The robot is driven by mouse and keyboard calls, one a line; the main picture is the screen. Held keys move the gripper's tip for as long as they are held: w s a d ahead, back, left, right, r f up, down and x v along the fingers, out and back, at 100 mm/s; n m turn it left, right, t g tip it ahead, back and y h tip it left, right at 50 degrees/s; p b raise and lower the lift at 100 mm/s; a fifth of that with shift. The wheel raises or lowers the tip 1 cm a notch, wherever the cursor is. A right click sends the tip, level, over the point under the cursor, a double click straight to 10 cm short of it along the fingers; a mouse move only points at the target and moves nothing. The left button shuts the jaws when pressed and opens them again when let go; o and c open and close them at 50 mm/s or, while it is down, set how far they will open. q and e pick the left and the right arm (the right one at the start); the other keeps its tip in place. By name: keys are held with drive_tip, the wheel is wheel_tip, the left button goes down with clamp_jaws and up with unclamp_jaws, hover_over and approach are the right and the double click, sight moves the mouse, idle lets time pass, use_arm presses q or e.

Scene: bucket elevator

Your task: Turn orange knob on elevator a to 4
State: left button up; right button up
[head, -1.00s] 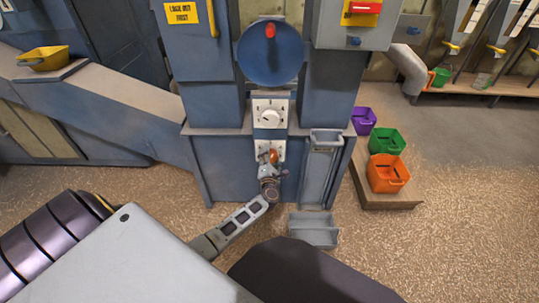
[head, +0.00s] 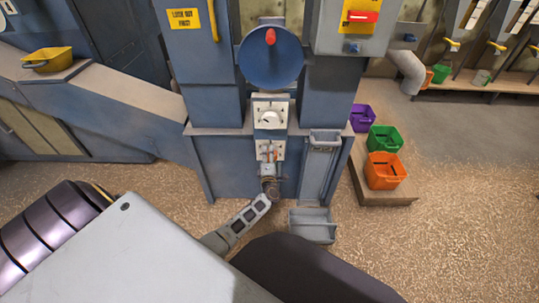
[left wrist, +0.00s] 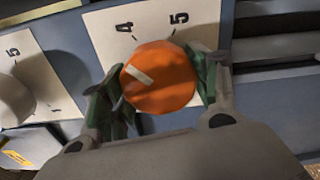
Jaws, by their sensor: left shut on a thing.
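The orange knob (left wrist: 160,77) sits on a white plate (left wrist: 104,38) with the numbers 4 and 5 at its top. My left gripper (left wrist: 160,85) is shut on the knob, one green-padded finger on each side. The knob's white line points up and left, to the left of the 4. The lower numbers are hidden behind the knob and gripper. In the head view, my left gripper (head: 269,158) is at the lower plate on the blue elevator (head: 240,165), covering much of the knob. My right gripper is not in view.
A second white dial (head: 269,116) is just above, with a blue wheel (head: 270,55) over it. A grey bucket chute (head: 319,170) and grey bin (head: 312,225) are to the right. Purple, green and orange buckets (head: 385,170) stand farther right.

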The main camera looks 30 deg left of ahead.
use_arm(q)
drive_tip(key=shift+d+m+p, duration=0.15)
drive_tip(key=shift+m+p, duration=0.5)
drive_tip(key=shift+m, duration=0.55)
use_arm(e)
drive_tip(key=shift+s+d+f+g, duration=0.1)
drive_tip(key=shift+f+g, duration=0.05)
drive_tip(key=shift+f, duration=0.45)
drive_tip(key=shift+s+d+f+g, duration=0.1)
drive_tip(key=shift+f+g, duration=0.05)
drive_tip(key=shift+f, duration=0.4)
use_arm(q)
drive_tip(key=o, duration=1)
drive_tip(key=shift+o, duration=0.2)
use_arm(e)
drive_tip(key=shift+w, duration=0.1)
use_arm(q)
drive_tip(key=v, duration=1.2)
